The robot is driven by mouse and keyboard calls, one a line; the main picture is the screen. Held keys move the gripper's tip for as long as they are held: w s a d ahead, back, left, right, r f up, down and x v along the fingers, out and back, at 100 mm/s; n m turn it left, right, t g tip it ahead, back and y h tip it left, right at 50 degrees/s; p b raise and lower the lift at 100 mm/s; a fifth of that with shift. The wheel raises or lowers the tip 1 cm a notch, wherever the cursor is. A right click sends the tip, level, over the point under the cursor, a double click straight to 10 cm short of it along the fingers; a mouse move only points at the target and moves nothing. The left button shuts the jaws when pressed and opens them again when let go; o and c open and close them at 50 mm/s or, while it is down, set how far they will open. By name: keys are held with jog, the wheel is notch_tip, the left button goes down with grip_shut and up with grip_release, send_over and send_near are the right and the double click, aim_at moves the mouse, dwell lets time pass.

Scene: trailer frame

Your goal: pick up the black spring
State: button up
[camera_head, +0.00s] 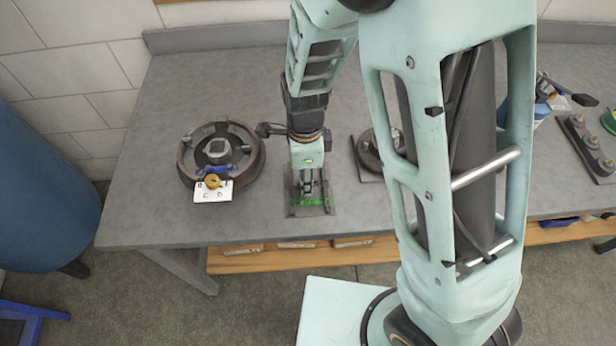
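My gripper (307,184) points down over the grey table, left of centre in the head view. Its fingers are small and dark, and I cannot tell whether they are open or shut. Directly below it is a dark rectangular plate (322,208) with green marks on it. I cannot clearly make out a black spring. It may be hidden by the gripper or my arm, or be too small to tell apart.
A round metal drum part (246,170) lies left of the gripper, with a white card (222,193) and a brass ring (212,181) at its front. Another round part (368,155) is partly behind my arm. A dark bar with knobs (588,147) lies right. Bare table (150,205) shows front left.

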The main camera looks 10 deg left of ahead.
jog(key=shift+c, duration=0.2)
grip_shut()
jog(key=shift+r, duration=0.2)
